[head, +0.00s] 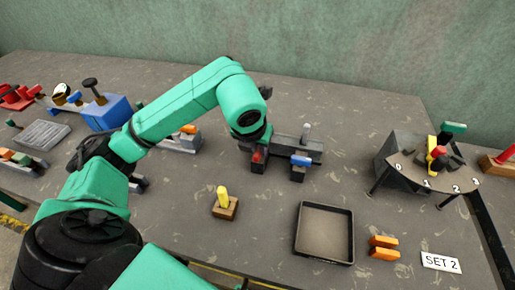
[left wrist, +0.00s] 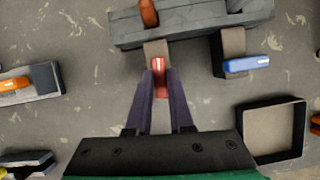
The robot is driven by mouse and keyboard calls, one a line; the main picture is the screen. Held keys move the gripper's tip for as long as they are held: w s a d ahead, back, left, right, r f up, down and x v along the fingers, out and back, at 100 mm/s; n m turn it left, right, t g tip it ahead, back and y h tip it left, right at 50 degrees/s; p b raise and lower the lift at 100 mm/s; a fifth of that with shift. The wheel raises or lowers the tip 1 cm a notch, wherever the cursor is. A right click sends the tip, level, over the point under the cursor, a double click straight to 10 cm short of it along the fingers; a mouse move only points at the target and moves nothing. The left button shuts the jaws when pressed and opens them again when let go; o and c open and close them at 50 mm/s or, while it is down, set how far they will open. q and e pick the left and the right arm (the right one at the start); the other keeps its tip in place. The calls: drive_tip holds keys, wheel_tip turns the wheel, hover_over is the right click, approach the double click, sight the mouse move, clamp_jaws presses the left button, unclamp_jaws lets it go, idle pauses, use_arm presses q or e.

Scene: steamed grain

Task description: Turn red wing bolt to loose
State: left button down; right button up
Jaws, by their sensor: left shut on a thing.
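The red wing bolt (head: 258,156) sits on a grey clamp fixture (head: 285,145) in the middle of the table. In the left wrist view the red wing bolt (left wrist: 159,76) is between the two fingertips of my left gripper (left wrist: 160,85), which is shut on it. In the head view my left gripper (head: 257,150) reaches down from above and partly hides the bolt. The bolt's wing points along the fingers in the wrist view. A blue wing bolt (head: 302,160) is on the same fixture to the right, apart from the gripper. My right gripper is not in view.
A black-rimmed tray (head: 324,259) lies in front right, with orange blocks (head: 384,241) beside it. A yellow peg on a wooden block (head: 226,203) stands in front. A numbered dial stand (head: 410,174) is at the right. A blue box (head: 108,113) is at the left.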

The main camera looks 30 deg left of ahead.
use_arm(q)
drive_tip(key=n, duration=0.2)
drive_tip(key=n+y, duration=0.1)
drive_tip(key=shift+w+d+r+n, duration=0.1)
drive_tip(key=shift+r+n, duration=0.05)
drive_tip(key=shift+n, duration=0.25)
drive_tip(key=shift+n+g+y+p, duration=0.5)
drive_tip(key=shift+n+y, duration=0.3)
drive_tip(key=shift+n, duration=0.9)
drive_tip(key=c, duration=0.8)
unclamp_jaws()
drive_tip(key=p+v, duration=0.5)
drive_tip(key=v, duration=0.9)
drive_tip(key=shift+r+p, duration=0.2)
drive_tip(key=shift+p, duration=0.2)
